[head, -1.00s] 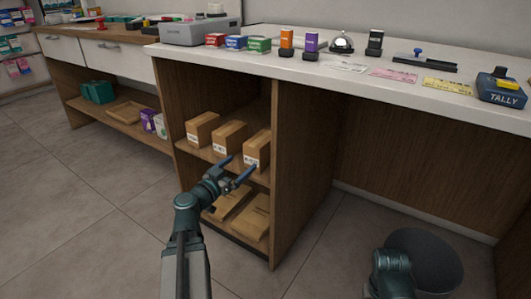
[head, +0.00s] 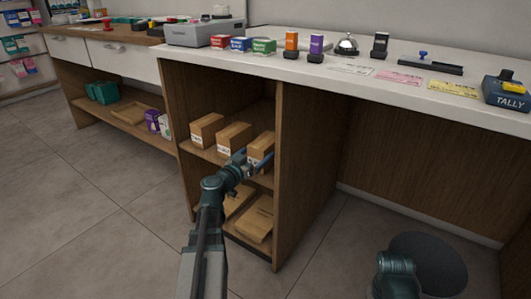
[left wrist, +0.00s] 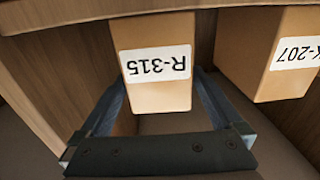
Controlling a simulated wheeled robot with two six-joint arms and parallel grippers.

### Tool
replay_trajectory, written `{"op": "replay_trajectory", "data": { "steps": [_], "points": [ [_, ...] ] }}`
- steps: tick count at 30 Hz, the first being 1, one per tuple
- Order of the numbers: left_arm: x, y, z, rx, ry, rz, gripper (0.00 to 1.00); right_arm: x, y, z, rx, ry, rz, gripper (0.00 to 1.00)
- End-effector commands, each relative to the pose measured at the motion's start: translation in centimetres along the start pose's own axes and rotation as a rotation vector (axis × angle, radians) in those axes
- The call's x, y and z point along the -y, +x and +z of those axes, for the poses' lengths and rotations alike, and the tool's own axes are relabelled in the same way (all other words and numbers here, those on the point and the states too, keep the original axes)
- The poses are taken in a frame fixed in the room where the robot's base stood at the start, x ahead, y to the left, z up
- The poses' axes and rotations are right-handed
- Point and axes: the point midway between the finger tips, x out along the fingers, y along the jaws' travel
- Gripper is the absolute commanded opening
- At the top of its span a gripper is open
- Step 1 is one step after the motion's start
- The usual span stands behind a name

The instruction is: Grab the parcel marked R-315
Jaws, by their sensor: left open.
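The parcel marked R-315 (head: 263,143) is a brown box, the rightmost of three on the middle shelf of the cubby. Its white label reads upside down in the left wrist view (left wrist: 152,92). My left gripper (head: 253,162) is open at the parcel's front. In the left wrist view its blue fingers (left wrist: 160,88) lie one on each side of the lower part of the box, not closed on it. The finger tips are partly hidden by the box. My right gripper is not in view; only part of my right arm shows at the lower right.
A parcel marked K-207 (left wrist: 275,55) stands beside it, the middle box (head: 234,138) in the head view. Another parcel (head: 206,131) stands further left. The cubby's right side panel (head: 302,165) is close to the R-315 parcel.

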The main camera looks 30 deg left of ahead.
Motion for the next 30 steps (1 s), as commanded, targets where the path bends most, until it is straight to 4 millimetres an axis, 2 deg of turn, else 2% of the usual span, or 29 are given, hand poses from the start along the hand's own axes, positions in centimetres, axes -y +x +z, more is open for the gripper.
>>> {"op": "replay_trajectory", "data": {
  "steps": [11,19,30],
  "points": [
    [0.0,4.8,-0.4,0.000,0.000,0.003,1.00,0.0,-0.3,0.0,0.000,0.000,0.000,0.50],
    [-0.1,5.0,-0.4,-0.001,0.000,0.001,0.98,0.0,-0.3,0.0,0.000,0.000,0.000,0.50],
    [-0.1,5.0,-0.4,0.000,0.000,0.001,0.32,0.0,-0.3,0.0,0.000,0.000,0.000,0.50]
  ]
}}
